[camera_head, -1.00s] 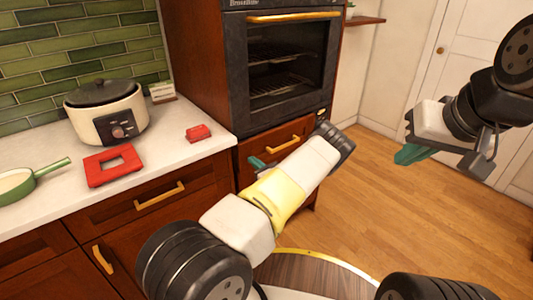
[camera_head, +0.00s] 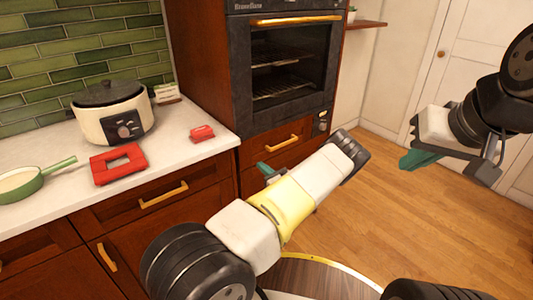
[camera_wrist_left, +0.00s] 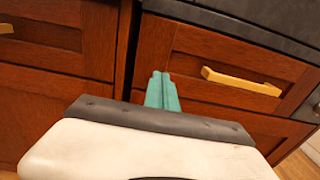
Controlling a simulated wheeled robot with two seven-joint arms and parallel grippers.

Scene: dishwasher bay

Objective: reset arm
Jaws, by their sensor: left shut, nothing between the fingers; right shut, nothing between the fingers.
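My left gripper (camera_head: 267,170) shows its teal fingers past my left forearm in the head view, in front of the cabinet below the oven. In the left wrist view its teal fingers (camera_wrist_left: 162,92) are together, with nothing between them, facing the wooden cabinet fronts. My right gripper (camera_head: 420,159) is at the right of the head view, its teal fingers shut and empty above the wooden floor. The left forearm hides part of the left gripper.
An oven (camera_head: 285,65) stands in a wooden cabinet, with a handled drawer (camera_head: 283,143) beneath. The counter (camera_head: 70,205) holds a slow cooker (camera_head: 113,115), a red square object (camera_head: 118,165), a small red object (camera_head: 202,133) and a green pan (camera_head: 30,181). The wooden floor (camera_head: 410,225) at right is clear.

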